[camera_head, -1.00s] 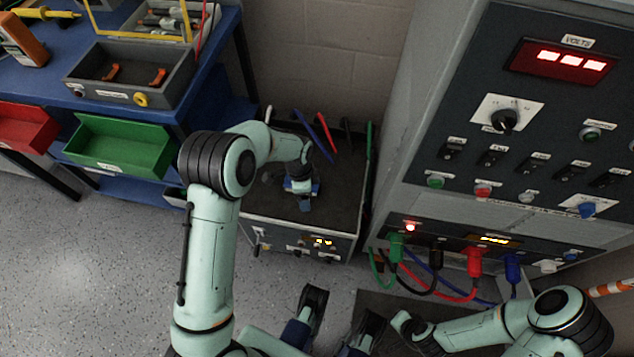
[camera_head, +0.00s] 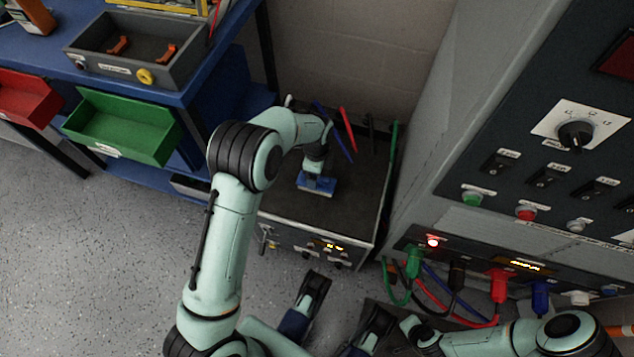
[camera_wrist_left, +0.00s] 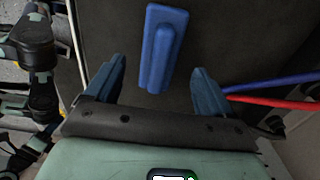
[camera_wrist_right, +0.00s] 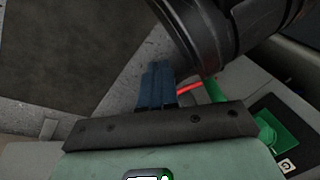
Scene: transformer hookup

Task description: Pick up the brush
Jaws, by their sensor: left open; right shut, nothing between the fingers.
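The brush (camera_wrist_left: 162,48), a blue block with a raised narrower strip along it, lies on a dark surface in the left wrist view. My left gripper (camera_wrist_left: 158,68) is open, with one blue finger to either side of the brush's near end. The brush is not gripped, and I cannot tell the height gap. In the head view a blue shape (camera_head: 316,184) shows beneath my left wrist on the cart top, partly hidden by the wrist. My right gripper (camera_wrist_right: 157,82) is shut and empty, its blue fingers together in the right wrist view.
The low grey cart (camera_head: 345,217) has a rim and coloured leads (camera_head: 348,128) at its back. The tall control cabinet (camera_head: 470,170) stands close on the right, with plugged cables (camera_head: 440,290) low down. The blue bench (camera_head: 190,92) with a green bin (camera_head: 122,130) is at left.

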